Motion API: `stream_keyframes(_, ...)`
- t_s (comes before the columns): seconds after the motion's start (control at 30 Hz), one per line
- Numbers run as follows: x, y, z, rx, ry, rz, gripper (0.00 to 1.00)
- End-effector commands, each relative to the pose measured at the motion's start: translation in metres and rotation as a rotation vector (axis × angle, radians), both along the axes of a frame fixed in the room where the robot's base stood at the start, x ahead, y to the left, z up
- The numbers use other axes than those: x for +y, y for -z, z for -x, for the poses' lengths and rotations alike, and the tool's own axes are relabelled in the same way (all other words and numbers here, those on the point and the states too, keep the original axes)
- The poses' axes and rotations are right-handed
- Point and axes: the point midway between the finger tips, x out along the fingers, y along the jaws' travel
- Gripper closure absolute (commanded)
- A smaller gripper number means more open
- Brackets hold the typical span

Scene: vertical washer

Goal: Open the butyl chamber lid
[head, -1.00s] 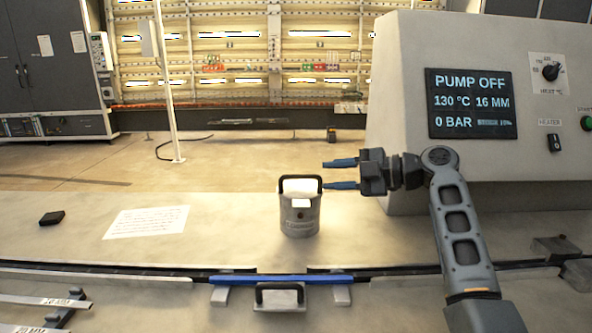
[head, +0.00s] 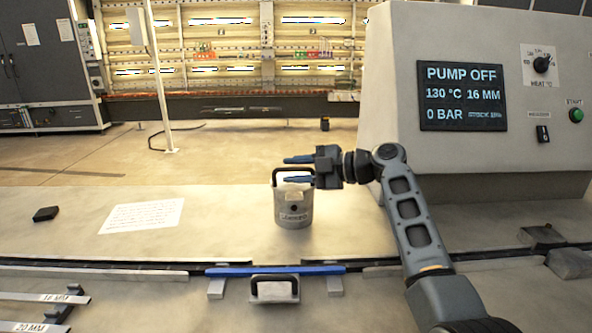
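My gripper (head: 287,170) is open and empty, with its two blue fingers apart and pointing left. It is at the upper part of a grey cylinder (head: 293,210) that has a black loop handle on top. In the picture the lower finger overlaps the handle; I cannot tell whether it touches. A small grey block (head: 275,296) with a black handle (head: 272,279) sits at the front, just below a long blue bar (head: 275,270). It looks closed flat against the bench. The frames do not show clearly which handled part is the butyl chamber lid.
A control cabinet (head: 480,160) with a screen (head: 461,96) reading PUMP OFF stands at the right, close behind my arm. A paper sheet (head: 142,216) and a small black block (head: 46,214) lie on the bench (head: 210,210) at the left. Labelled metal strips (head: 40,297) lie front left.

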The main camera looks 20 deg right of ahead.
Motion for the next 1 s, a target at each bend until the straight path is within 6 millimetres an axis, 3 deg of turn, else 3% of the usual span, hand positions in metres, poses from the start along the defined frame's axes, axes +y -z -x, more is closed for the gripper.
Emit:
stream_keyframes(0.33, -0.0003, 0.0002, 0.0002, 0.0, 0.0, 0.0, 1.0)
stream_keyframes(1.0, -0.0013, -0.0021, -0.0015, 0.027, 0.001, -0.009, 1.0)
